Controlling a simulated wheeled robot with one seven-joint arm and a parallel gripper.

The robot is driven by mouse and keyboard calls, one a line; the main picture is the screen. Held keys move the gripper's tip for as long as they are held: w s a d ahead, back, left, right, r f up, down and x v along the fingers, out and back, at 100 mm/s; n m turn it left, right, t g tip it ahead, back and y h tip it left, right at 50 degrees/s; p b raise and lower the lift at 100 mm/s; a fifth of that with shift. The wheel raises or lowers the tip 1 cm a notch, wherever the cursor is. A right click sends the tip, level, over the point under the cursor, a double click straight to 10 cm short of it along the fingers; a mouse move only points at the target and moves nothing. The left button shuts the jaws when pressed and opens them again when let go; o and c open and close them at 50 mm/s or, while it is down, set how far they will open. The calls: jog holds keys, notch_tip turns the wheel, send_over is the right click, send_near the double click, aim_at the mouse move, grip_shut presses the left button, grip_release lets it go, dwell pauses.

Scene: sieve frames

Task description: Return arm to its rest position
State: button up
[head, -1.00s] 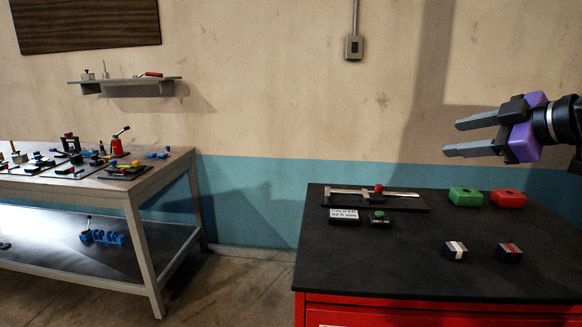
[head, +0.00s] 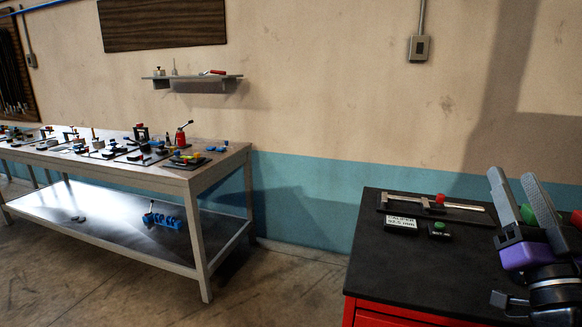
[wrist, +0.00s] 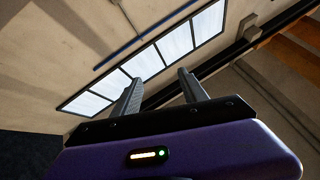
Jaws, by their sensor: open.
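My gripper (head: 522,195) is at the right edge of the head view, in front of the right part of the black-topped red cabinet (head: 400,262). Its two grey fingers point up, apart and empty. In the wrist view, the fingers of my gripper (wrist: 158,88) are also apart, with nothing between them. Behind them are a row of bright window panes (wrist: 172,42) and the wall. My arm is mostly out of the head view at the lower right.
A long workbench (head: 205,180) with several tools stands at the left. Bare floor lies between.

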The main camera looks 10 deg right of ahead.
jog(key=s+a+f+n+g+y, duration=0.2)
jog(key=s+a+f+g, duration=0.1)
jog(key=s+a+f, duration=0.5)
jog(key=s+a+f+n+g+y, duration=0.2)
jog(key=s+a+f, duration=0.6)
jog(key=s+f, duration=0.4)
jog(key=s+a+f+n+g+y, duration=0.2)
jog(key=s+a+f+g+y, duration=0.1)
jog(key=s+a+f, duration=0.5)
jog(key=s+f+y, duration=0.1)
jog(key=s+f, duration=0.2)
jog(key=f, duration=0.2)
jog(key=shift+f+g, duration=0.35)
jog(key=shift+g, duration=0.05)
